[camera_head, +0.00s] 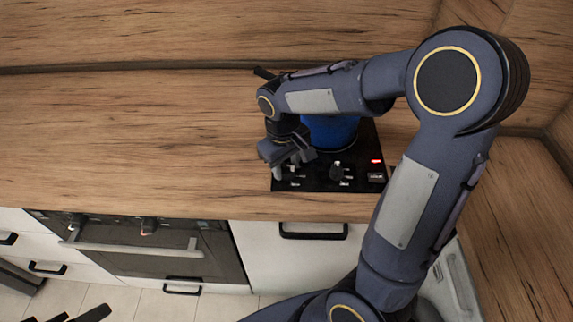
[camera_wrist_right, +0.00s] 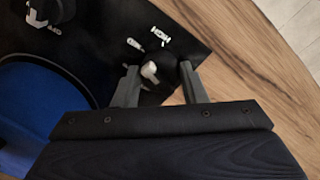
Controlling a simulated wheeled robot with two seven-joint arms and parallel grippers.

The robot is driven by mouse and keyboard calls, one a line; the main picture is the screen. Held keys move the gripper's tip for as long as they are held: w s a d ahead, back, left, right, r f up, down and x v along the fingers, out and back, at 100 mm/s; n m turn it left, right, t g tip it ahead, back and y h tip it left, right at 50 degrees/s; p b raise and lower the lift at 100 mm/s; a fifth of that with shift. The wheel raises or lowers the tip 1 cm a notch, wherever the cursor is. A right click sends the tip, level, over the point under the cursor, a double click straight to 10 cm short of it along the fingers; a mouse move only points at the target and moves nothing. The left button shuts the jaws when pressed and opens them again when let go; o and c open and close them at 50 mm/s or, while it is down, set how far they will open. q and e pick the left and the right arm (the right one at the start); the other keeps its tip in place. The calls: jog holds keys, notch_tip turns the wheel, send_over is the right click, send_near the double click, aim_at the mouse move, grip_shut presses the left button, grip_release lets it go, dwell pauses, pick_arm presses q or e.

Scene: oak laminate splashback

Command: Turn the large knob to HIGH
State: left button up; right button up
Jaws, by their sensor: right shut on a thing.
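A black hob unit (camera_head: 312,182) lies on the worktop with two knobs along its front. My right gripper (camera_head: 288,166) is at the left knob, which it mostly hides in the head view. In the right wrist view the fingers of my right gripper (camera_wrist_right: 160,88) are on either side of this black knob (camera_wrist_right: 172,76), shut on it. A white mark shows on the knob's left side, and white lettering that looks like HIGH (camera_wrist_right: 160,35) is just above it. The other knob (camera_head: 338,171) stands free; it also shows in the wrist view (camera_wrist_right: 50,10).
A blue pot (camera_head: 331,130) stands on the hob behind the knobs, partly hidden by my right arm. A red-lit switch (camera_head: 376,171) is at the hob's front right. The worktop (camera_head: 130,130) is clear to the left. Dark parts at the bottom left edge seem to be my left gripper (camera_head: 78,315).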

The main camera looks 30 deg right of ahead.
aim_at(284, 165)
jog(key=m, duration=0.4)
jog(key=shift+w+m, duration=0.1)
jog(key=shift+m, duration=2.2)
jog(key=o, duration=1)
jog(key=shift+c, duration=0.2)
jog(key=shift+r, duration=0.15)
jog(key=r, duration=0.7)
jog(key=shift+w+a+r, duration=0.15)
jog(key=shift+a+r, duration=0.1)
jog(key=shift+r, duration=0.05)
